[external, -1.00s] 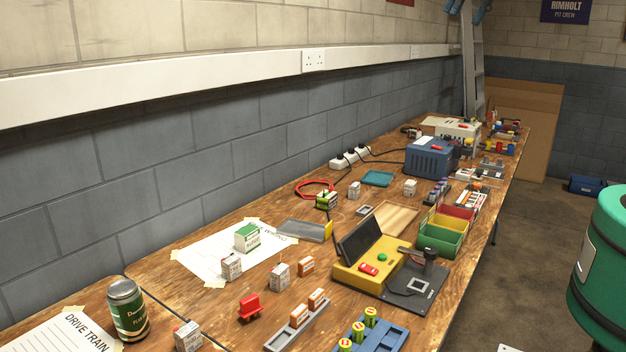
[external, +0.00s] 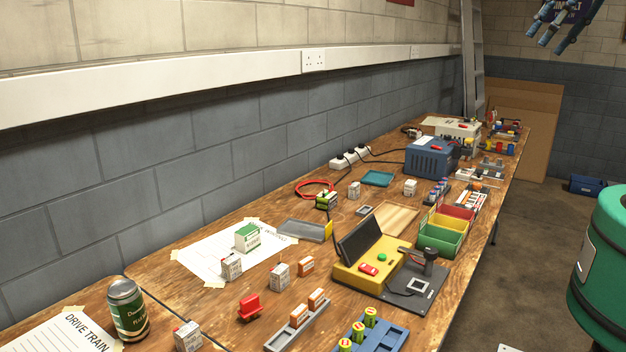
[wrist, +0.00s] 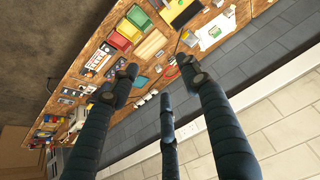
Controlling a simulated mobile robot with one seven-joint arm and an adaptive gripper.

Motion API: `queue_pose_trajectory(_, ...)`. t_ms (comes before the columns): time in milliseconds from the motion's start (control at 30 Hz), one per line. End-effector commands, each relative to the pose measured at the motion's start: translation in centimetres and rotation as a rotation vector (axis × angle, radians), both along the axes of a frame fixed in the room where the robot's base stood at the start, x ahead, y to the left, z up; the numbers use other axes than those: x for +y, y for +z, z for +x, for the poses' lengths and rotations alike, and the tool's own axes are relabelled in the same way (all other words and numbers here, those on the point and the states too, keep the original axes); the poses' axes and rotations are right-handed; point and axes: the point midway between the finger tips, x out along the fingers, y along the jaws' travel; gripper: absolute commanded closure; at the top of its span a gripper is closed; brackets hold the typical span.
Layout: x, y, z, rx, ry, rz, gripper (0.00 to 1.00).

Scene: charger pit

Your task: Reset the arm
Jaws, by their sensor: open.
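My gripper (external: 556,24) hangs high at the top right edge of the external view, far above the bench and apart from everything on it. Only its dark blue finger ends show there; the rest of the arm is out of frame. In the wrist view the fingers of my gripper (wrist: 160,95) are spread wide with nothing between them. The bench lies well beyond the fingertips.
The wooden bench (external: 185,295) runs along the wall, crowded with small boxes, a yellow tester (external: 349,276), red, yellow and green bins (external: 440,238) and a blue unit (external: 428,158). A green drum (external: 605,265) stands at right. A ladder (external: 473,60) leans at the back.

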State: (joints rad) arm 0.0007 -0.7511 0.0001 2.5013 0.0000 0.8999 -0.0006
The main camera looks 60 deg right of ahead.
Motion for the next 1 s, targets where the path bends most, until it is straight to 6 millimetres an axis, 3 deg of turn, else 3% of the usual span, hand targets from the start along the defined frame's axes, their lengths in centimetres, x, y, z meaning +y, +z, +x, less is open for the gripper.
queue_pose_trajectory(233,0.0,-0.1,0.0,0.0,0.0,0.0,0.53)
queue_pose_trajectory(500,0.0,-1.6,0.0,0.0,0.0,0.0,0.53)
queue_pose_trajectory(1000,0.0,-1.5,0.0,0.0,0.0,0.0,0.53)
